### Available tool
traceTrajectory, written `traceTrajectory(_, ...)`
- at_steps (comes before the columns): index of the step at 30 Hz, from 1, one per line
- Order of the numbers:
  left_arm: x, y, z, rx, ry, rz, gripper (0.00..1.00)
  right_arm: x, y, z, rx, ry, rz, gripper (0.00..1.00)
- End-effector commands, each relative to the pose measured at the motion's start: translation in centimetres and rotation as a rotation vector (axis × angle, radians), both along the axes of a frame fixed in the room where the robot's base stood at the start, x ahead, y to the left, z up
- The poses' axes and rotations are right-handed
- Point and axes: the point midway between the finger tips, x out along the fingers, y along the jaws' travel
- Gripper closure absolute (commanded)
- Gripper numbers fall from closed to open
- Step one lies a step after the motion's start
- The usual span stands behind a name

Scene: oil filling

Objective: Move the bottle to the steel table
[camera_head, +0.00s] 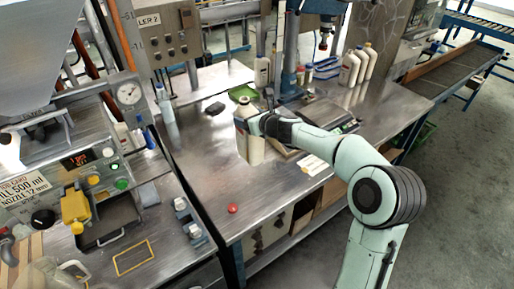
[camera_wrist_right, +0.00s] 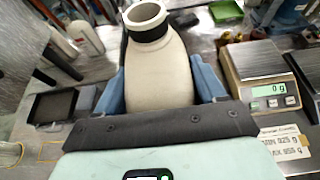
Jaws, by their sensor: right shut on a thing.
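The bottle (camera_head: 250,147) is cream-white and roughly upright in the head view. My right gripper (camera_head: 252,122) is shut on its upper body. In the right wrist view the bottle (camera_wrist_right: 158,75) stands between the two blue fingers, with an open, uncapped mouth and a dark band around its neck. The steel table (camera_head: 195,150) lies below and around the bottle. I cannot tell whether the bottle's base touches the table or hangs just above it. My left gripper is not in view.
A scale (camera_wrist_right: 262,75) reading 0 g stands right of the bottle in the wrist view. A red cap (camera_head: 233,208) lies near the table's front edge. Several white bottles (camera_head: 358,65) stand at the back right. The filling machine (camera_head: 95,180) is at left.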

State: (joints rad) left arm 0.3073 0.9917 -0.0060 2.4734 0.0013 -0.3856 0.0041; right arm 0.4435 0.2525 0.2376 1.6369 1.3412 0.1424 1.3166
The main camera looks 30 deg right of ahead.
Motion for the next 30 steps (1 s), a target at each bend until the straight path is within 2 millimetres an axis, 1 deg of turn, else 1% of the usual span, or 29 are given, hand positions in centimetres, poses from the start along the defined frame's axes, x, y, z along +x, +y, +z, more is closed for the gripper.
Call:
traceTrajectory(9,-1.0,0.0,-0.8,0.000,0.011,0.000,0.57,0.0,0.1,-3.0,0.003,-0.002,0.001,1.00)
traceTrajectory(10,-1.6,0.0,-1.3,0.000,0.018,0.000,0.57,-0.1,0.1,-3.7,0.002,0.000,0.001,1.00)
traceTrajectory(12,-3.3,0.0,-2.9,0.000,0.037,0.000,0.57,-0.2,0.1,-5.8,0.001,0.002,0.002,1.00)
traceTrajectory(14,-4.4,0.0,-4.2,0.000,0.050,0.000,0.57,-0.2,0.1,-7.4,0.001,0.003,0.002,1.00)
traceTrajectory(15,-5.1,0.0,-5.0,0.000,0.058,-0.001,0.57,-0.3,0.1,-8.5,0.000,0.004,0.002,1.00)
traceTrajectory(18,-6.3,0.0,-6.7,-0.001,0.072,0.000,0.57,-0.2,0.1,-10.7,0.001,0.001,0.002,1.00)
traceTrajectory(21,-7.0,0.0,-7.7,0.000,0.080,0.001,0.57,-0.1,0.1,-12.1,0.000,-0.003,0.002,1.00)
traceTrajectory(28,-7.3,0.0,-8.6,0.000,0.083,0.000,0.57,0.1,0.1,-13.4,-0.001,-0.006,0.003,1.00)
traceTrajectory(30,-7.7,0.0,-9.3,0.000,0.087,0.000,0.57,0.1,0.1,-14.5,-0.001,-0.005,0.003,1.00)
